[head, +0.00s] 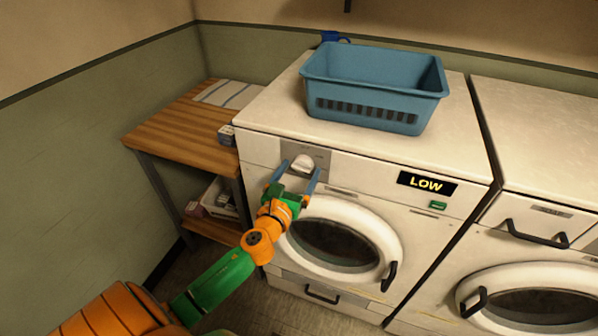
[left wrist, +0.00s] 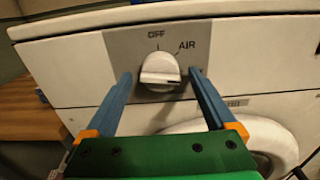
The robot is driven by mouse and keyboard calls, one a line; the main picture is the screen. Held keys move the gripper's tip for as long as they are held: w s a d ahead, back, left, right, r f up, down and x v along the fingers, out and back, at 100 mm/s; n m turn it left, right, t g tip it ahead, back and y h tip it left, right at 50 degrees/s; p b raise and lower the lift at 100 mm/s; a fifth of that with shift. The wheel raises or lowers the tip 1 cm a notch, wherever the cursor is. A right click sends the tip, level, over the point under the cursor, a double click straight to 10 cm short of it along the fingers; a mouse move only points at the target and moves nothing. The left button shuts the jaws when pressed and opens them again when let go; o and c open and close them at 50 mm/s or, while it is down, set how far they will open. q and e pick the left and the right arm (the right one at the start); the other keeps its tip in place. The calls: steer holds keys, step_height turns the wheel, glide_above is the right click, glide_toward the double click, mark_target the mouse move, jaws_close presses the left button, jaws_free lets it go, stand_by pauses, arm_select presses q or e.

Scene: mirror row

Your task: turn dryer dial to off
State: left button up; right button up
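The dryer (head: 340,165) is white, with a dial on a grey panel at the upper left of its front. The dial (head: 303,163) is a white knob; in the left wrist view (left wrist: 161,70) it sits below the printed labels OFF and AIR. Its thick grip lies roughly sideways, with a dark mark at its right end. The display (head: 427,184) reads LOW. My left gripper (head: 297,178) is open, its blue fingers on either side of the dial. In the left wrist view, gaps show between the fingers (left wrist: 160,78) and the knob. My right gripper is not in view.
A blue basket (head: 375,85) stands on the dryer, with a blue mug (head: 331,37) behind it. A wooden table (head: 180,130) is on the left. The round door (head: 345,243) is below the dial; a second machine (head: 540,240) stands on the right.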

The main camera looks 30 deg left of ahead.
arm_select(q)
steer(key=c, duration=1.3)
steer(key=shift+o, duration=0.2)
steer(key=shift+n, duration=0.3)
steer(key=n, duration=0.9)
steer(key=shift+d+n, duration=0.1)
steer(key=shift+n, duration=0.3)
steer(key=n, duration=0.5)
steer(key=shift+r, duration=0.15)
steer(key=shift+n+p, duration=0.5)
steer(key=shift+n, duration=1.7)
